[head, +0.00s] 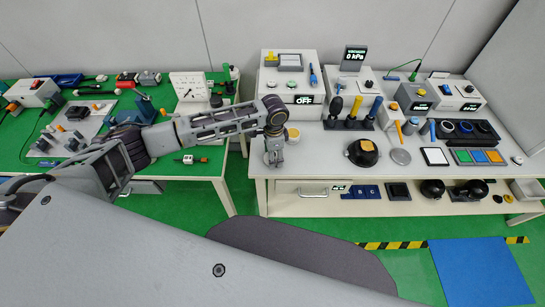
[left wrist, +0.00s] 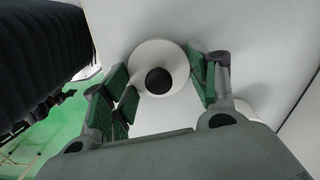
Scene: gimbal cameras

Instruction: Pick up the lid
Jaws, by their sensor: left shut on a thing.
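My left gripper (head: 273,160) reaches down over the left end of the white table in the head view. In the left wrist view its green-padded fingers (left wrist: 160,88) stand on both sides of a round white piece with a black round centre (left wrist: 140,59), which looks like the lid. The gripper is shut on it. In the head view the gripper hides most of this piece, and I cannot tell whether it touches the table. My right gripper is in neither view.
A yellow-topped round container (head: 293,134) stands close beside the left gripper. A control box marked OFF (head: 290,85) is behind it. A black bowl (head: 363,153) and a grey disc (head: 401,157) lie to the right. The table front between gripper and bowl is clear.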

